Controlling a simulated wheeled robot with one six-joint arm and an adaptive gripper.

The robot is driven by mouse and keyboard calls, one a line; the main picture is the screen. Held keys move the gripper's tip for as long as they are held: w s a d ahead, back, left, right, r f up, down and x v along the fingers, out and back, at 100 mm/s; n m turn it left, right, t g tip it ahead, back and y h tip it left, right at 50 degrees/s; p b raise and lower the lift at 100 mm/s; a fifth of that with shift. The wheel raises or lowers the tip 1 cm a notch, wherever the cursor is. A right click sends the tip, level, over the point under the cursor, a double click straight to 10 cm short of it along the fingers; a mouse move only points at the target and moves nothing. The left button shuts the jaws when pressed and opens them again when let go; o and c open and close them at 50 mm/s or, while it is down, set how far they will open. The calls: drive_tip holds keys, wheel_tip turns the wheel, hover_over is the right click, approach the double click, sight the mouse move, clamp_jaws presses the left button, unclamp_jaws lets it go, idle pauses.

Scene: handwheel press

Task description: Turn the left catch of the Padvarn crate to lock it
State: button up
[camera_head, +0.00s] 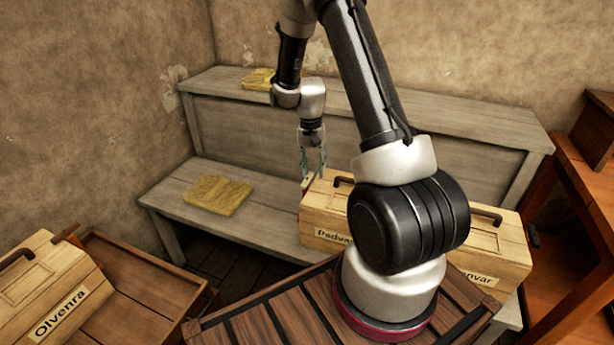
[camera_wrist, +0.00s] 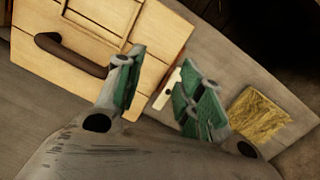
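The Padvarn crate (camera_head: 318,215) is pale wood and stands on the lower grey bench step; my arm hides part of it. In the wrist view the crate (camera_wrist: 150,45) fills the upper left, with its dark handle (camera_wrist: 70,55). The left catch (camera_wrist: 166,89) is a small pale bar with a dark pivot dot at the crate's edge. My gripper (camera_head: 313,168) points down over the crate's left end. In the wrist view my gripper (camera_wrist: 160,92) is open, its green-padded fingers on either side of the catch. I cannot tell whether they touch it.
Another pale crate (camera_head: 490,248), its label partly hidden, stands right of the Padvarn crate. The Olvenra crate (camera_head: 45,285) is at the lower left beside a brown wooden surface (camera_head: 140,280). A yellowish folded cloth (camera_head: 217,195) lies on the bench step. Bare bench lies between cloth and crate.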

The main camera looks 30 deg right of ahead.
drive_tip(key=m+t, duration=0.1)
hover_over(307, 179)
drive_tip(key=shift+s+r, duration=0.2)
drive_tip(key=shift+r, duration=0.1)
drive_tip(key=shift+w+r+m+t, duration=0.1)
drive_tip(key=shift+w+m+t, duration=0.15)
drive_tip(key=shift+m, duration=0.35)
drive_tip(key=shift+f, duration=0.25)
wheel_tip(307, 179, down, 7)
drive_tip(key=shift+f, duration=0.15)
clamp_jaws()
